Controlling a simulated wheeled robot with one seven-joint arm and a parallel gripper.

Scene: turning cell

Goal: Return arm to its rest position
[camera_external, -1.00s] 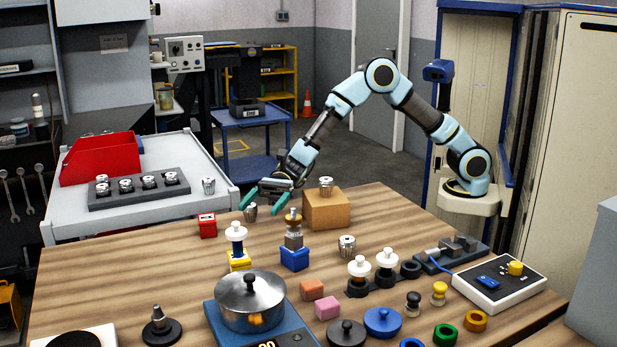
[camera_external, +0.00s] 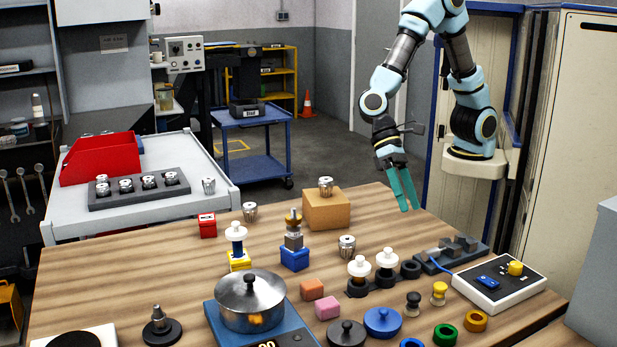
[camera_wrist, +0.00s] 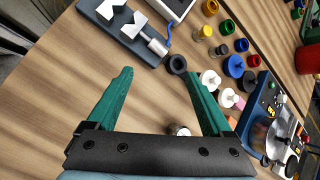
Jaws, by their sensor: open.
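My gripper (camera_external: 404,190) hangs fingers-down above the back right of the wooden table, close in front of my arm's mount. Its green fingers also show in the wrist view (camera_wrist: 160,85), spread well apart with nothing between them but bare table. My arm is folded above it, with the elbow near the top edge of the external view. The metal collet (camera_external: 250,211) stands alone on the table at the back left, away from the gripper.
A wooden block (camera_external: 327,212) with a metal part (camera_external: 326,186) on top stands left of the gripper. A dark vise-like fixture (camera_external: 436,262) and a control panel (camera_external: 500,284) lie in front of it. A pot (camera_external: 250,310) and several coloured rings are nearer. Bare table lies below the gripper.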

